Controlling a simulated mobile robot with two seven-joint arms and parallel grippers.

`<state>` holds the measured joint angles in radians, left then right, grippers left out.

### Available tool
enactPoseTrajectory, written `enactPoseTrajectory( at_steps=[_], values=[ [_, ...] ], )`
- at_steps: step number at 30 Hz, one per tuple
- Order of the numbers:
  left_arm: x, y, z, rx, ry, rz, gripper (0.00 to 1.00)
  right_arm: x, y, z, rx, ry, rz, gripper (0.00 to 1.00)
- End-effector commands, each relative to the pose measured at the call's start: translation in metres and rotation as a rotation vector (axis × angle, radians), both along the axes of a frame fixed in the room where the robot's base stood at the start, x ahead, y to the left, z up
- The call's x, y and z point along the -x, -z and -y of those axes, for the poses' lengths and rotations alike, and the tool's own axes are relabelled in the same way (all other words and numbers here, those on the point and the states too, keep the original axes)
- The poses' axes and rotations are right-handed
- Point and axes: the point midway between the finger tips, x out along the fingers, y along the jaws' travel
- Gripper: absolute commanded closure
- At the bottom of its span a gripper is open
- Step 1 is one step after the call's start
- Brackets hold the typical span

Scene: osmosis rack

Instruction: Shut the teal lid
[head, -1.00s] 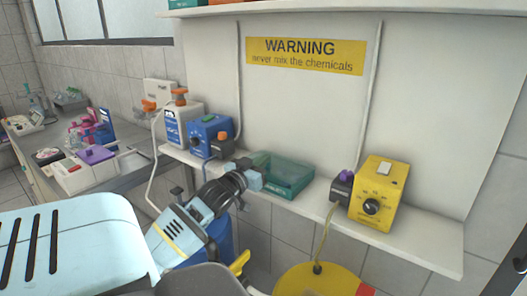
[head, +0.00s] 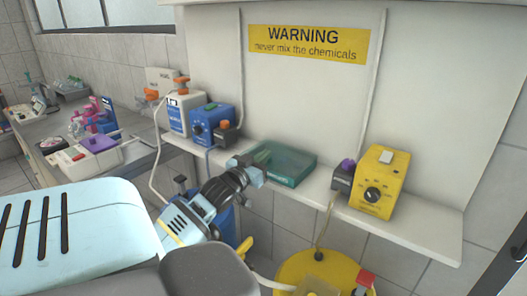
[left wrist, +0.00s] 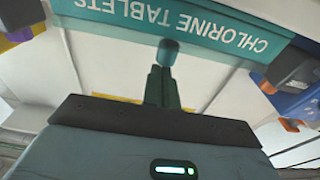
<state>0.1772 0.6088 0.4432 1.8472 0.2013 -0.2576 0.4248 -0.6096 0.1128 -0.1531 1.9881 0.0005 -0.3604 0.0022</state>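A teal box (head: 287,166) sits on the white shelf between the blue and yellow devices. In the left wrist view its teal face (left wrist: 215,38) fills the top, with "CHLORINE TABLETS" upside down. I cannot tell for sure how its lid stands. My left gripper (head: 252,172) is at the box's left front side and hides part of it. In the left wrist view the fingers (left wrist: 165,68) are together, with nothing seen between them, and their tips overlap the lettered face. Contact cannot be told. My right gripper is not in view.
A blue device (head: 212,125) and white bottle (head: 180,110) stand left of the box. A yellow device (head: 378,182) stands to its right. A yellow drum (head: 295,268) is below the white shelf (head: 425,238). A side counter holds several items at far left.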

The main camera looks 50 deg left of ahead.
Motion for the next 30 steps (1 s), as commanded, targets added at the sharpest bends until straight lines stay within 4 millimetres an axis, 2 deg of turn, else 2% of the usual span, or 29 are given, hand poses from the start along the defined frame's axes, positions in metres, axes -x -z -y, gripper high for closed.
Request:
enactPoseTrajectory(
  at_steps=[1, 6, 12, 18, 30],
  values=[
    [0.002, 0.012, 0.001, 0.012, -0.002, -0.023, 1.0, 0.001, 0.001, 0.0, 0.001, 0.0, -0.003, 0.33],
    [0.02, 0.016, 0.007, 0.013, -0.003, -0.024, 1.0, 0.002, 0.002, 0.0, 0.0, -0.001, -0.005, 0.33],
    [0.049, 0.013, 0.016, 0.007, -0.002, -0.014, 1.0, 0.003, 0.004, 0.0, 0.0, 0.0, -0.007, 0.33],
    [0.069, 0.01, 0.022, 0.002, -0.001, -0.006, 1.0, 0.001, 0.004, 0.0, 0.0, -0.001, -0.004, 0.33],
    [0.074, 0.008, 0.024, -0.001, 0.0, 0.001, 1.0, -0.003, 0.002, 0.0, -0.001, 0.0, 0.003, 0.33]
  ],
)
